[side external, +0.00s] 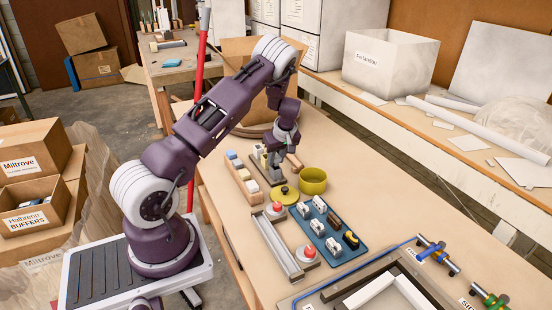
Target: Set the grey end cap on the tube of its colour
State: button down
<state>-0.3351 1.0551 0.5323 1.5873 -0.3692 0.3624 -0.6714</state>
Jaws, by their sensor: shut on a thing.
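My gripper (275,164) points down near the middle of the bench, at the far end of the small parts. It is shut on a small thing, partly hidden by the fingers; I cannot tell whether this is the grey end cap. A wooden rack (243,183) with pale, blue and yellowish blocks stands just left of it. Short tube-like pieces with coloured ends lie at the bench's right: one blue and orange (437,254), one green (489,297). I cannot make out a grey tube.
A yellow bowl (313,180) and a flat yellow lid with a knob (285,195) are close to my gripper. Nearer are a grey frame (280,242) with red knobs and a blue tray (333,233) of small parts. The bench right of the bowl is clear.

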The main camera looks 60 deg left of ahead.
jog(key=shift+s+d+f, duration=0.1)
jog(key=shift+f, duration=0.65)
dwell(1.2)
